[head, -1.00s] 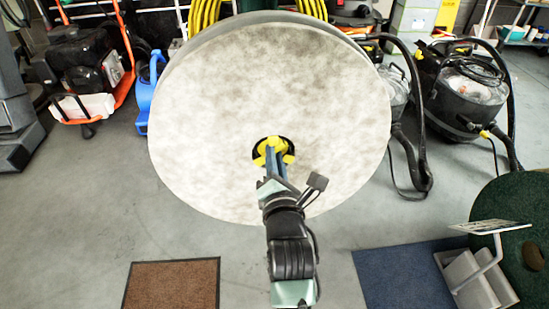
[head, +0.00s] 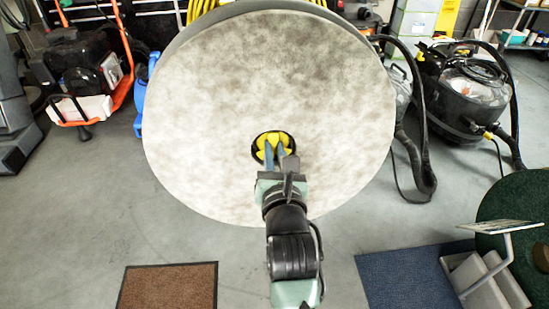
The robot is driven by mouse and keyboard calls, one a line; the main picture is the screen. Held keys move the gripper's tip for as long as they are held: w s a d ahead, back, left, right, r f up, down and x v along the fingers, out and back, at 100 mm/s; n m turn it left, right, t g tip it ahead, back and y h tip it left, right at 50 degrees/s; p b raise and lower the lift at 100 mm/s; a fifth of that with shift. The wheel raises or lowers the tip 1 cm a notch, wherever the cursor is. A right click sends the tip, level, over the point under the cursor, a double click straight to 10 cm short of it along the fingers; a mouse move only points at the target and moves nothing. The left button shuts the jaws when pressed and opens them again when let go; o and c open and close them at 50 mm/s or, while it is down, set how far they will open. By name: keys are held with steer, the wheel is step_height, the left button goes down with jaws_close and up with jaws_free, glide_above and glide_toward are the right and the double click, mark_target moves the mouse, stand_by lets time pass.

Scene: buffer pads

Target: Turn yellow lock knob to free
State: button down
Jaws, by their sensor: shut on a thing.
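The yellow lock knob (head: 262,141) sits in a dark round recess low on the face of the large pale, mottled buffer pad (head: 215,100). My gripper (head: 274,154) is at the knob, with its two blue-grey fingers reaching into the recess. It is shut on the knob. The fingers cover the knob's lower middle, while yellow lobes show above and to the sides of them. The exact hold of the fingertips is partly hidden.
A brown mat (head: 168,287) and a blue mat (head: 410,277) lie on the grey floor. A green pad (head: 520,205) and a tilted sign (head: 500,227) stand at the right. A black vacuum (head: 465,95) and an orange-framed machine (head: 90,65) stand behind.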

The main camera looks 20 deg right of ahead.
steer(key=shift+w+f+n+b, duration=0.15)
steer(key=shift+n+b, duration=0.25)
steer(key=shift+b, duration=1.6)
steer(key=b, duration=0.3)
steer(key=shift+n, duration=0.3)
steer(key=shift+n+b, duration=0.5)
steer(key=shift+b, duration=0.75)
steer(key=shift+r, duration=0.2)
steer(key=c, duration=1)
jaws_free()
steer(key=shift+o, duration=0.2)
